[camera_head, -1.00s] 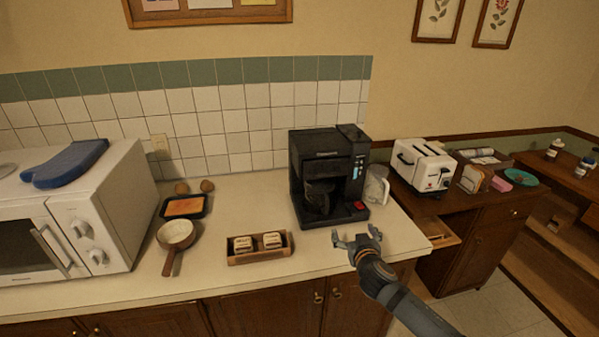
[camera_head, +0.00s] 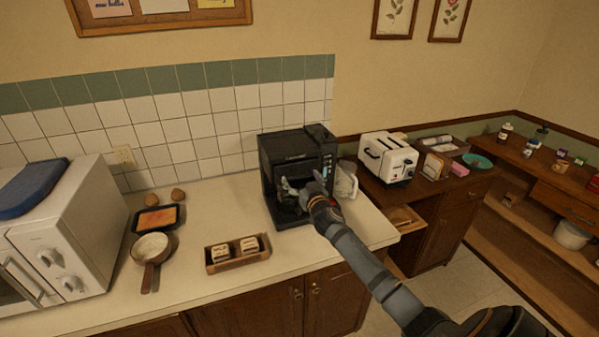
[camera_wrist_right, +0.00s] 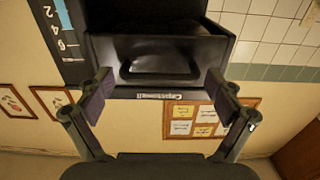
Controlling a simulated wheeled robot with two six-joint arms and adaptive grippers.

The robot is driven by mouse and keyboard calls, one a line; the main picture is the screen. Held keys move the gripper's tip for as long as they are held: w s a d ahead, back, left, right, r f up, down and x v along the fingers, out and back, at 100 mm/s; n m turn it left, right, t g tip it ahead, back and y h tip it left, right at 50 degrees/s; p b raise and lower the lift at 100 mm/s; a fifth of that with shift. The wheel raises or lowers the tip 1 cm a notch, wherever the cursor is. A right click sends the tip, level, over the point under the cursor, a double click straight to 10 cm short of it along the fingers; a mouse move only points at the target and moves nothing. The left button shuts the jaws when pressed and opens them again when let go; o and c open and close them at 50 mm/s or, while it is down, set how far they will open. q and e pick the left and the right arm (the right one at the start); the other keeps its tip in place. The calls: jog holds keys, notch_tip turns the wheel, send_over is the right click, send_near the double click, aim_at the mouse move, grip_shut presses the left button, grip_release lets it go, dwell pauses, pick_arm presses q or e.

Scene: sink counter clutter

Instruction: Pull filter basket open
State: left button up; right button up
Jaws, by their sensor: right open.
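The black coffee maker (camera_head: 283,150) stands at the right part of the counter against the tiled wall. In the right wrist view, which is upside down, its black filter basket (camera_wrist_right: 205,52) shows with a recessed handle (camera_wrist_right: 160,70). My right gripper (camera_head: 302,185) is at the front of the coffee maker. In the wrist view, the right gripper's two fingers (camera_wrist_right: 160,92) are spread wide on either side of the handle, with nothing between them. The lower front of the coffee maker is partly hidden by the gripper in the head view. My left gripper is not in view.
A glass jug (camera_head: 346,182) stands at the coffee maker's right. A wooden tray (camera_head: 226,264) with toast-like pieces lies to its left, with a small pan (camera_head: 150,246) and a microwave (camera_head: 75,215) beyond. A white toaster (camera_head: 385,160) is on the right cabinet.

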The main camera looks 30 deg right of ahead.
jog(key=shift+w+d, duration=0.1)
jog(key=shift+w, duration=0.3)
jog(key=shift+c, duration=0.4)
